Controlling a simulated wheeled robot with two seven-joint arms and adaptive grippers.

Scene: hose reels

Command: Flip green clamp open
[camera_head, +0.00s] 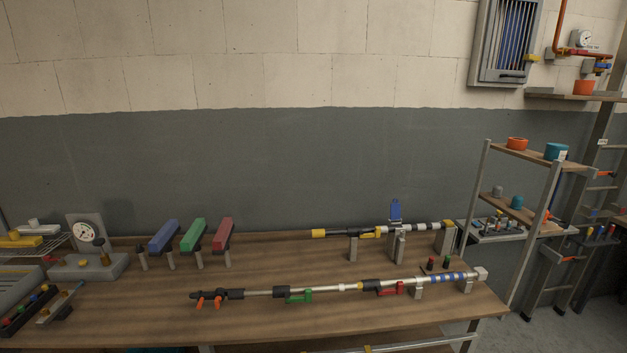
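A green clamp (299,297) sits on the front metal lance (330,289) that lies along the wooden workbench, left of its middle. Its green lever lies low against the pipe, pointing right. The picture is too small to tell its latch state for certain. A similar red clamp (390,288) is further right on the same lance. A green block (193,235) is tilted on posts at the back, between a blue block (163,236) and a red block (223,234). Neither of my grippers is in view.
A second lance (340,233) rests on stands at the back of the workbench (270,263), with an upright blue lever (396,210). A gauge stand (86,235) is at left. Shelves (520,155) stand at right. Bare wood lies between the blocks and the front lance.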

